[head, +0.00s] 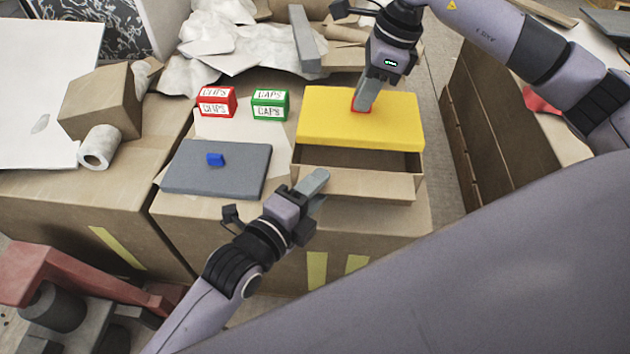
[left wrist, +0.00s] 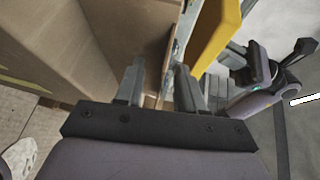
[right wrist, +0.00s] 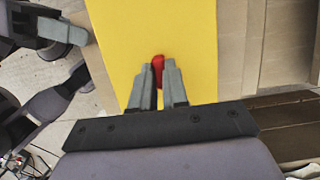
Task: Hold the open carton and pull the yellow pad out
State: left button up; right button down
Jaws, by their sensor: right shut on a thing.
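The yellow pad (head: 390,125) is level and covers the back part of the open brown carton (head: 375,185) in the head view. The carton's dark inside shows in front of the pad. My right gripper (head: 362,106) is shut on the red tab (right wrist: 158,66) on the pad's top. The pad also fills the middle of the right wrist view (right wrist: 190,40). My left gripper (head: 318,182) is at the carton's front left corner. Its fingers (left wrist: 158,88) stand apart, with a cardboard edge showing between them; I cannot tell if they touch it.
A grey slab (head: 225,175) with a blue block (head: 215,159) lies left of the carton. A red box (head: 216,101) and a green box (head: 269,104) stand behind it. Crumpled white sheets (head: 210,45) lie at the back. A floor gap runs right of the carton's table.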

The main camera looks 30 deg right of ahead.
pick_arm(q)
jog(key=s+a, duration=0.3)
jog(key=s, duration=0.3)
jog(key=shift+a, duration=0.4)
jog(key=shift+s, duration=0.15)
dwell(0.4)
